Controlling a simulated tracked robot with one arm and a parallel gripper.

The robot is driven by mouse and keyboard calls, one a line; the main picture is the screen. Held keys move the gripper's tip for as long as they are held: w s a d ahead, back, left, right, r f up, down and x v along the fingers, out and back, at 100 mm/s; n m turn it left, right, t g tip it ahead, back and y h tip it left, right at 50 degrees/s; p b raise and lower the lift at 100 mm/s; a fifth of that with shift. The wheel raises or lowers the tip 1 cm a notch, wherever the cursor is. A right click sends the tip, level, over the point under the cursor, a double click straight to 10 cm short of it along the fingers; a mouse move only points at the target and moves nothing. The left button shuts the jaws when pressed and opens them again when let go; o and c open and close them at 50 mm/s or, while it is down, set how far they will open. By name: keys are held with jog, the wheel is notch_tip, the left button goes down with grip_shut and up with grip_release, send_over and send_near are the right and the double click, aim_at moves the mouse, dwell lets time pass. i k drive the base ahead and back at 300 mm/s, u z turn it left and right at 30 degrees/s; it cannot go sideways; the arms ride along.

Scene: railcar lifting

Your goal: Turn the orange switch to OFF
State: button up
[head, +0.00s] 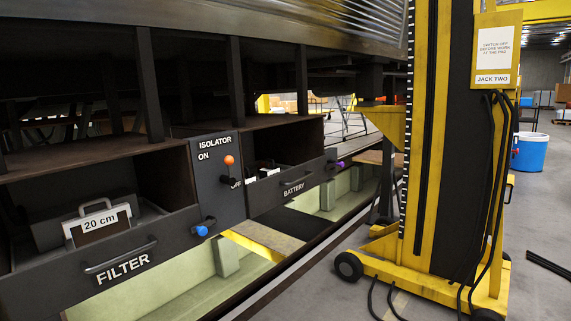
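The orange switch (229,160) is a lever with a round orange end on a dark panel (217,205) under the railcar. The panel is marked ISOLATOR and ON at the top and OFF lower right. The orange end points up from a dark pivot, beside and right of the ON mark and above OFF. The pivot partly covers the OFF mark. My gripper is not in view.
A FILTER drawer (60,265) with a 20 cm case (97,222) is left of the panel, a BATTERY drawer (300,190) right. Blue (201,231) and purple (340,164) knobs stick out. A yellow jack (435,130) stands right. A pit (180,290) lies below.

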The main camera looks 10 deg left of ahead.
aim_at(230, 170)
jog(key=z, duration=0.15)
jog(key=i, duration=1.25)
jog(key=u, duration=0.45)
